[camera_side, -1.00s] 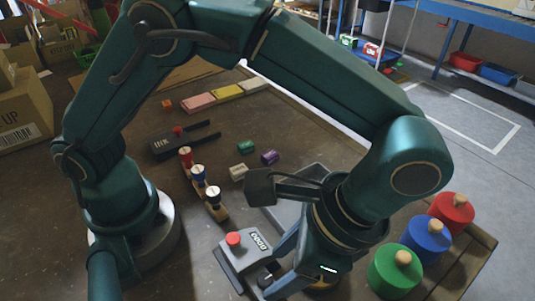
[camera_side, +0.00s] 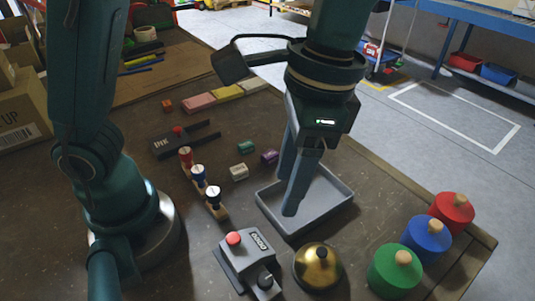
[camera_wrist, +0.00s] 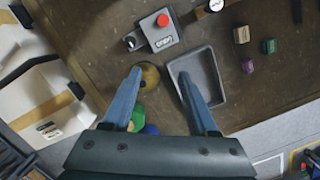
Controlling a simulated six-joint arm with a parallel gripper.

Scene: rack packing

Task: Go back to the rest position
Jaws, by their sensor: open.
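My gripper (camera_side: 292,203) is raised above the table in the side view, pointing down, its fingers in front of the grey tray (camera_side: 333,206). In the wrist view my gripper (camera_wrist: 162,80) has its two blue fingers spread apart with nothing between them. The tray (camera_wrist: 211,73) looks empty there. A brass bell (camera_side: 318,268) stands near the table's front edge, next to a grey device with a red button (camera_side: 233,238). In the wrist view the bell (camera_wrist: 149,76) is partly hidden by the left finger.
Red (camera_side: 452,213), blue (camera_side: 427,238) and green (camera_side: 395,271) knobbed cylinders stand at the right corner. Stamps (camera_side: 199,173) stand in a row left of small green (camera_side: 246,147), purple (camera_side: 270,156) and white (camera_side: 239,172) blocks. Cardboard boxes (camera_side: 20,115) are at the left.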

